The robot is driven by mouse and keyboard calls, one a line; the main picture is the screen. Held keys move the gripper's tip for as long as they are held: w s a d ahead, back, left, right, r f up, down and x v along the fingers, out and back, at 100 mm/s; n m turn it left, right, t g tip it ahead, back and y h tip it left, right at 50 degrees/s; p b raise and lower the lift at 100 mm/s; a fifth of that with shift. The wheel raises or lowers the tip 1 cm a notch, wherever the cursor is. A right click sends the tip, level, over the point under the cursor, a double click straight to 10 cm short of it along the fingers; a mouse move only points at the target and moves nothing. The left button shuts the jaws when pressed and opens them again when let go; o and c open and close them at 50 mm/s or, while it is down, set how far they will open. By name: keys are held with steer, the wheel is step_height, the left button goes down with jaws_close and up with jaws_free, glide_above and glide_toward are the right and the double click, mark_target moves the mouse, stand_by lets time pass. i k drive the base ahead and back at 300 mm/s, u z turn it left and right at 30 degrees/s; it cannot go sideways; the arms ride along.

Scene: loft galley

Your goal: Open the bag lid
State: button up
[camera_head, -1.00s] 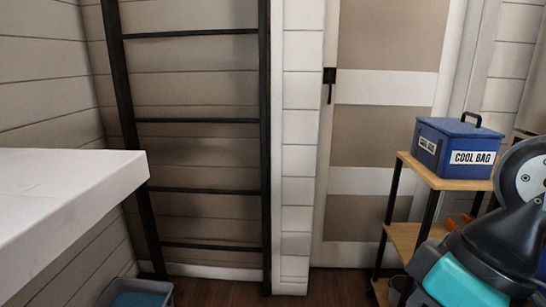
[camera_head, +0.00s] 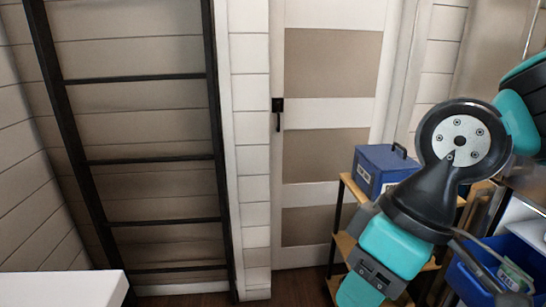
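The blue cool bag (camera_head: 367,176) stands on the top board of a wooden shelf unit, right of the door. Its flat blue lid (camera_head: 385,157) looks shut, with a black handle (camera_head: 399,150) on top. My arm crosses in front of the bag's right part and hides most of its front label. The arm runs down from the right, and its teal lower part leaves the picture at the bottom. No gripper fingers show.
The shelf unit (camera_head: 354,186) has wooden boards on a black frame. A blue bin (camera_head: 465,282) with items in it stands at lower right. A black ladder (camera_head: 150,160) leans at left, and a white counter corner (camera_head: 70,287) shows at lower left. The door (camera_head: 330,108) is shut.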

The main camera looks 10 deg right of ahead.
mark_target(387, 158)
steer(key=k, duration=1.15)
steer(key=z, duration=0.9)
steer(key=i, duration=1.15)
steer(key=z, duration=0.25)
steer(key=k, duration=0.55)
steer(key=u, duration=0.65)
steer(key=i, duration=0.45)
steer(key=u, duration=0.7)
steer(key=i, duration=0.75)
steer(key=u, duration=0.2)
